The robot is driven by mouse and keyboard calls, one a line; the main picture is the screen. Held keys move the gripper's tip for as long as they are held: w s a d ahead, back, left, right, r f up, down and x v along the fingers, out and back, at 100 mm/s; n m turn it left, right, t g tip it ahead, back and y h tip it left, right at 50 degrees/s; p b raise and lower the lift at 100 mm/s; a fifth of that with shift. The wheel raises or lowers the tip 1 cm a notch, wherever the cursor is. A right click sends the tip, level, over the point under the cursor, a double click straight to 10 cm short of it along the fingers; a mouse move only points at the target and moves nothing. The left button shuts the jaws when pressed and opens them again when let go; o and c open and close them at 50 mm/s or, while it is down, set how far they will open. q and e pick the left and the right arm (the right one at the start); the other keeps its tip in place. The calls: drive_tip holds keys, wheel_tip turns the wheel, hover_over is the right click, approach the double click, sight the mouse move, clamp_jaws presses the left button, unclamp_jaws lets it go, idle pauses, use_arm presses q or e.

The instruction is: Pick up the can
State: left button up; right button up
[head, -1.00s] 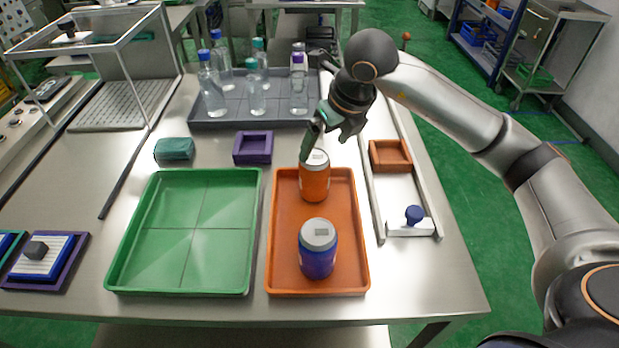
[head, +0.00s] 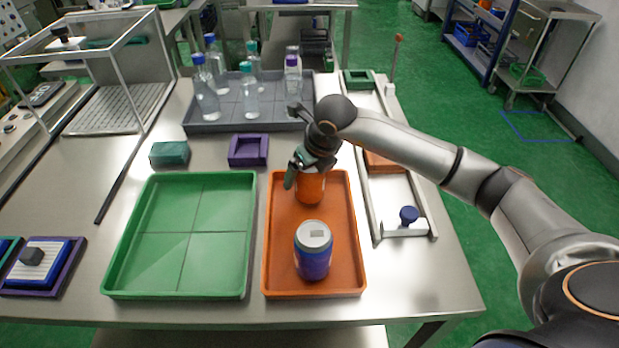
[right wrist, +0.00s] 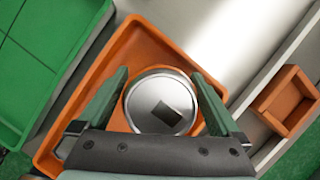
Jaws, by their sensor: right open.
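An orange can (head: 310,188) stands upright in the far half of the orange tray (head: 281,280). My right gripper (head: 309,172) is above it, pointing down, and hides its top in the head view. In the right wrist view the can's silver lid (right wrist: 160,101) lies between the two green fingers of the open right gripper (right wrist: 165,92), with a gap to the left finger. A blue-purple can (head: 313,258) with a grey lid stands upright in the near half of the tray. My left gripper is not in view.
A green tray (head: 252,230) lies left of the orange one. Behind are a purple box (head: 248,151), a teal block (head: 170,154) and a grey tray (head: 222,126) with several bottles. A railed track (head: 374,215) with a blue-knobbed slider (head: 408,216) runs on the right.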

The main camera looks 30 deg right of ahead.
drive_tip(key=shift+r, duration=0.1)
clamp_jaws()
idle(0.7)
